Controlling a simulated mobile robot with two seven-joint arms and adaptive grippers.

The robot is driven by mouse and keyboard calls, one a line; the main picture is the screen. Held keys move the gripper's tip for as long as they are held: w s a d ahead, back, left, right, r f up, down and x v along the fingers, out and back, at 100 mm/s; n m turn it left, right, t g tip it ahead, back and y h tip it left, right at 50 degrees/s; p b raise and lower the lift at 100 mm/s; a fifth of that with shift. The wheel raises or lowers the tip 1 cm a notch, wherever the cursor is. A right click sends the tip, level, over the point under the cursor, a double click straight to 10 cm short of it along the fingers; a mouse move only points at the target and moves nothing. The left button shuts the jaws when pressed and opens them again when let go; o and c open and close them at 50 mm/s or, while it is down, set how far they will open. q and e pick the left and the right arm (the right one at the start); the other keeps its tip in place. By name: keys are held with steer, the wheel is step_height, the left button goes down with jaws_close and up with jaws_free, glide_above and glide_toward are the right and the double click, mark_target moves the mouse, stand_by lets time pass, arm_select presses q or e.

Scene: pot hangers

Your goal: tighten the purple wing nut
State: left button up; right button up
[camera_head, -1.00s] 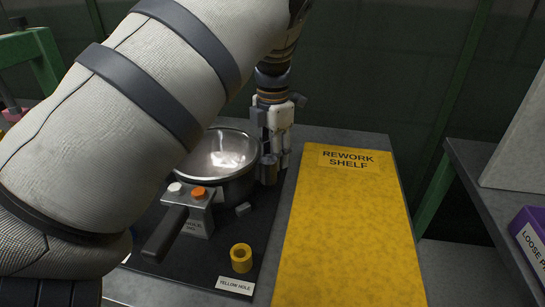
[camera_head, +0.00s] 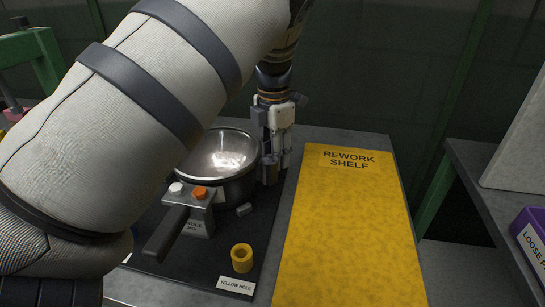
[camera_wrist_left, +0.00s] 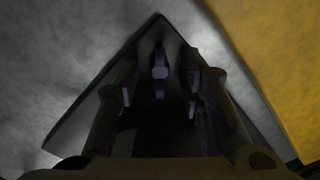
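The purple wing nut (camera_wrist_left: 160,72) shows in the left wrist view, dim, with its wings running up and down the picture. It lies between and beyond the two fingers of my left gripper (camera_wrist_left: 160,100), which are apart, with a gap on each side of the nut. In the head view my left gripper (camera_head: 273,165) points down at the back right of the black mat, beside the metal pot (camera_head: 222,160). The nut is hidden there. My right gripper is not in view.
A grey bracket (camera_head: 198,212) with a white and an orange knob stands at the pot's front by a dark handle. A yellow ring (camera_head: 241,258) sits near the front. The yellow rework shelf (camera_head: 345,230) lies right. A purple bin (camera_head: 530,240) stands far right.

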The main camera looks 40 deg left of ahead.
arm_select(q)
steer(key=shift+r, duration=2.5)
step_height(320, 180, up, 12)
